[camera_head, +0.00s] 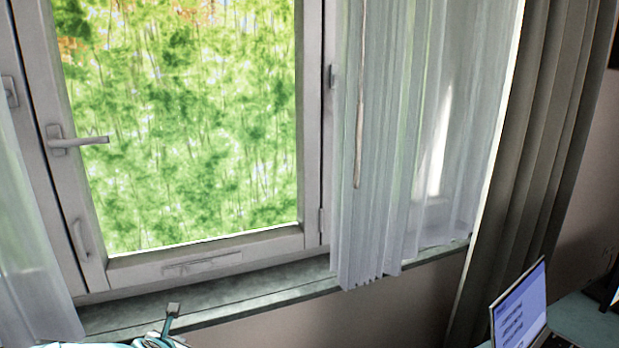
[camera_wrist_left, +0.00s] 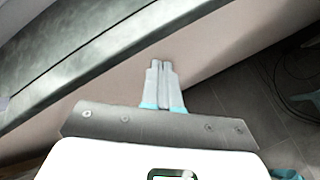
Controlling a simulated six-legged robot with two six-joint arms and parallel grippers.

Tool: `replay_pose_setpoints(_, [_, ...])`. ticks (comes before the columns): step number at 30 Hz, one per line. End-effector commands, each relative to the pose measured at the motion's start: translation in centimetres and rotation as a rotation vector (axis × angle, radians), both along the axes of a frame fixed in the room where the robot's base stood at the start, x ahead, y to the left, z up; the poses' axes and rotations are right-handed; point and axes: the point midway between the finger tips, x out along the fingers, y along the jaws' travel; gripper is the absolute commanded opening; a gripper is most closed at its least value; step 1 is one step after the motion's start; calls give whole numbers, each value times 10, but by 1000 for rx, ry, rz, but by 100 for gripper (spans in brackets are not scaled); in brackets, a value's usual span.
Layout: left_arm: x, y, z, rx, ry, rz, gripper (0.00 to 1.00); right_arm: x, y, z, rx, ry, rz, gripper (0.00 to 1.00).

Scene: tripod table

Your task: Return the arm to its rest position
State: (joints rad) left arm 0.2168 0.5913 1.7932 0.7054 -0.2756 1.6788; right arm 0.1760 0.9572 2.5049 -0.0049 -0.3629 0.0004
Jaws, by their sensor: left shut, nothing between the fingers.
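My left gripper (camera_wrist_left: 161,66) shows in the left wrist view with its two pale fingers together, shut and empty. It points at the plain wall just below the window sill (camera_wrist_left: 75,65), and nothing touches its tips that I can see. In the head view, a small grey and teal part of my own body shows at the bottom edge, in front of the sill (camera_head: 265,300); most of it is cut off. My right gripper is in neither view.
A shut window (camera_head: 190,120) with a handle (camera_head: 80,142) fills the head view. A white sheer curtain (camera_head: 400,130) and a dark curtain (camera_head: 530,150) hang to its right. A laptop (camera_head: 520,310) stands at the lower right. Dark floor (camera_wrist_left: 265,95) shows right in the wrist view.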

Motion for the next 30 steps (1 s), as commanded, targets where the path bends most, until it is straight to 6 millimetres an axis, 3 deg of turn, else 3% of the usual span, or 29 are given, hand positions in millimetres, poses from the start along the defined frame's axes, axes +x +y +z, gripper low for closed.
replay_pose_setpoints(1, [-18, -24, -31, 47, 89, -105, 0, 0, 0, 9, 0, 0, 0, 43])
replay_pose_setpoints(3, [-47, -55, -72, 130, 201, -279, 0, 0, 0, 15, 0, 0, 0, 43])
replay_pose_setpoints(5, [-78, -80, -104, 199, 288, -447, 0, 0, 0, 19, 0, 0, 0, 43])
replay_pose_setpoints(9, [-165, -137, -162, 358, 438, -919, 0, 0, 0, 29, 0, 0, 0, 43])
replay_pose_setpoints(12, [-238, -171, -186, 465, 474, -1326, 0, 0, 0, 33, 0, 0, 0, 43])
replay_pose_setpoints(15, [-309, -197, -196, 588, 399, -1786, 0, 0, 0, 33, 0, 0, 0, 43])
replay_pose_setpoints(16, [-323, -202, -195, 632, 353, -1903, 0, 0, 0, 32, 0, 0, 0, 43])
replay_pose_setpoints(19, [-343, -209, -189, 785, 191, -2179, 0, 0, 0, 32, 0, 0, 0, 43])
replay_pose_setpoints(21, [-342, -211, -188, 880, 108, -2282, 0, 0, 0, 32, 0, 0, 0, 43])
replay_pose_setpoints(30, [-340, -210, -189, 980, 34, -2380, 0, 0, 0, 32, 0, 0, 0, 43])
